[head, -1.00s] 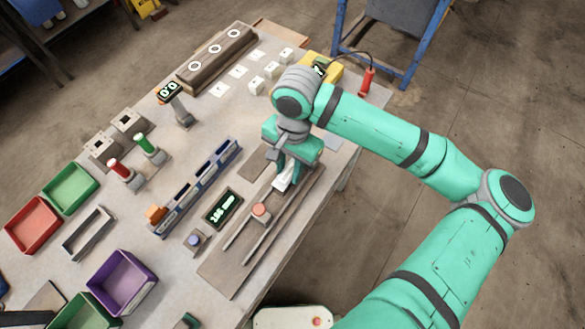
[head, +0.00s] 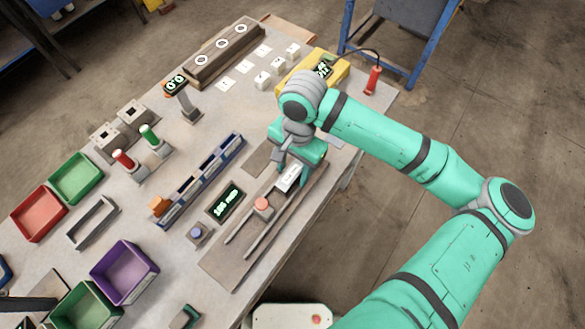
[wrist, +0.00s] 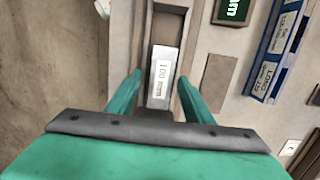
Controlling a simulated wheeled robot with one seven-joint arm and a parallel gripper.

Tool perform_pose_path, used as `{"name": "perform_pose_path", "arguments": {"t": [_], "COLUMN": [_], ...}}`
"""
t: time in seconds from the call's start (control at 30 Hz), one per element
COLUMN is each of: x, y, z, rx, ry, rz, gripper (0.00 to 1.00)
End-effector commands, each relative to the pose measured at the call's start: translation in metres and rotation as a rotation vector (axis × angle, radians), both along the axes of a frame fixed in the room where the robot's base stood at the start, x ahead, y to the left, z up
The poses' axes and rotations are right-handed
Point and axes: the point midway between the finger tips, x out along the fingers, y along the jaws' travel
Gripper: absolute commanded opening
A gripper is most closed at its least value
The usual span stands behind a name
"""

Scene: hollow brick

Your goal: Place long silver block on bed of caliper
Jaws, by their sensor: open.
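The long silver block (wrist: 160,78), labelled 100 mm, lies along the bed of the caliper between its two rails. It also shows in the head view (head: 289,178), just below my gripper. The caliper (head: 222,262) is a long flat board with two dark rails and a red-topped knob (head: 263,204). My gripper (wrist: 158,82) is open, with one green finger on each side of the block and a small gap at each side.
A dark display (head: 226,202) and a blue button (head: 197,233) stand left of the caliper. A blue slotted rack (head: 200,180) lies beyond them. A yellow device (head: 335,70) sits behind my gripper. Purple (head: 125,270), red and green bins stand at left.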

Motion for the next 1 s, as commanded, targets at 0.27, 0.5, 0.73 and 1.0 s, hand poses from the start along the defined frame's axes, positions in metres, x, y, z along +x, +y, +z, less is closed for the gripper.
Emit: {"name": "perform_pose_path", "arguments": {"t": [0.27,0.5,0.73,1.0], "x": [0.004,0.009,0.012,0.012], "y": [-0.003,-0.006,-0.008,-0.008], "z": [0.039,0.087,0.114,0.121], "rx": [-0.002,-0.003,-0.002,0.0], "ry": [-0.003,-0.004,-0.001,0.0], "rz": [0.002,0.003,0.002,0.003], "gripper": [0.47,0.47,0.47,0.47]}}
